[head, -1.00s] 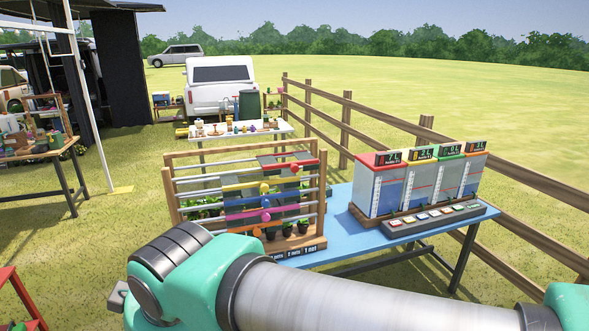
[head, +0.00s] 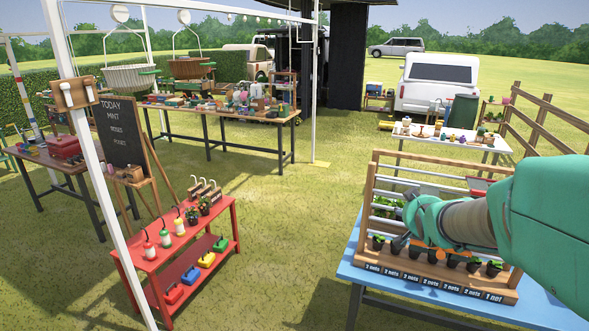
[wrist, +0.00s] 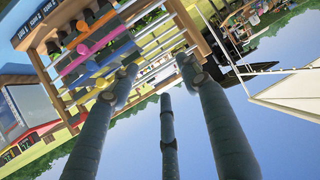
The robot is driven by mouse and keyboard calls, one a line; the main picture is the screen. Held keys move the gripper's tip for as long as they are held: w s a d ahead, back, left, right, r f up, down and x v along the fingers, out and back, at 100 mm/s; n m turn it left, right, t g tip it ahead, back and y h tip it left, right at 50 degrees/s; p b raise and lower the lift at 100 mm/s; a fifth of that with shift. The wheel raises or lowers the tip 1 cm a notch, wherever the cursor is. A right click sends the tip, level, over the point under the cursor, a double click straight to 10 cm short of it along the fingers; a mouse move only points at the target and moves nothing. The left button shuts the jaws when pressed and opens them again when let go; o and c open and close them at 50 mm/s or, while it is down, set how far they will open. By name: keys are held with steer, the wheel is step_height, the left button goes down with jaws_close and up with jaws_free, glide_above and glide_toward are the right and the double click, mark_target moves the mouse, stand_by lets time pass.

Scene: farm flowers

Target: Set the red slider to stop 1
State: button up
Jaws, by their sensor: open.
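The slider rack (head: 375,185) is a wooden frame with horizontal rails on the blue table. My gripper (head: 405,222) is in front of it, and my arm hides its right part and most coloured sliders. In the wrist view the rack appears tilted and inverted, with a pink bar (wrist: 97,33), an orange bar (wrist: 74,70) and a blue bar (wrist: 112,53). I cannot make out the red slider for certain in either current view. The spread fingers of my gripper (wrist: 160,76) are open, with nothing visible between them. Whether they touch the rack is unclear.
The blue table (head: 362,275) carries the rack, with net-count labels (head: 430,283) and several small pots along its base. A red bench (head: 150,262) with bottles stands to the left. A white table (head: 450,140) and wooden fence stand behind. Grass between the red bench and blue table is clear.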

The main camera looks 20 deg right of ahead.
steer(key=s+d+f+m+t+h+p, duration=0.1)
steer(key=s+d+h, duration=0.1)
steer(key=d, duration=0.8)
steer(key=s+d+f+m+h+p, duration=0.1)
steer(key=s+d, duration=0.2)
steer(key=d, duration=0.7)
steer(key=s+d+f+m+t+h+p, duration=0.1)
steer(key=s+d+f+h, duration=0.1)
steer(key=s+d, duration=0.9)
steer(key=shift+d+f+t+h, duration=0.2)
steer(key=shift+f+t+h, duration=0.15)
steer(key=shift+f, duration=0.2)
steer(key=shift+w+d, duration=0.15)
steer(key=x, duration=1.3)
steer(key=shift+w+d, duration=0.1)
steer(key=shift+w, duration=0.15)
steer(key=shift+c, duration=0.2)
steer(key=shift+f, duration=0.1)
jaws_close()
